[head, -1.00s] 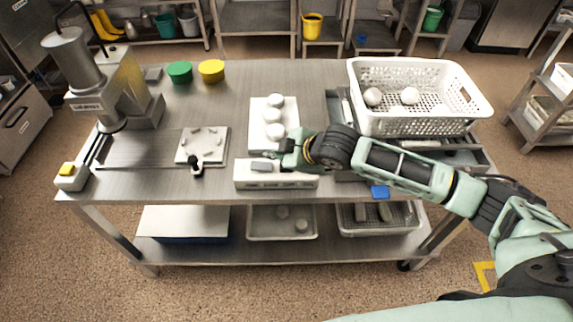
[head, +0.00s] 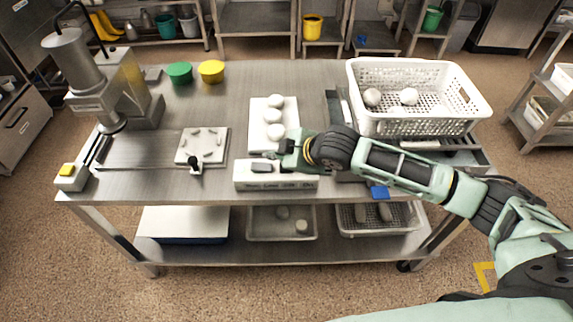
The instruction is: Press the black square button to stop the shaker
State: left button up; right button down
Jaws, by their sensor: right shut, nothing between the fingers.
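The shaker (head: 269,181) is a white box with a flat platform behind it, near the table's front edge. Several white round pieces (head: 275,132) stand on its platform. A grey display (head: 262,167) sits on top of the front box, and small marks show on its front face. The black square button cannot be made out. My right gripper (head: 286,161) is shut and empty, at the right part of the shaker's front box, just right of the display. It hides part of the box top, and contact cannot be told. My left gripper is not in view.
A white perforated basket (head: 440,125) with two white pieces stands on the right. Green (head: 179,72) and yellow (head: 211,70) bowls sit behind. The back middle of the table is clear.

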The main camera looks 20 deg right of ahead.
jog(key=shift+f, duration=1)
dwell(0.8)
jog(key=shift+r+p, duration=1)
jog(key=shift+p, duration=0.2)
notch_tip(320, 180, up, 5)
jog(key=p, duration=0.5)
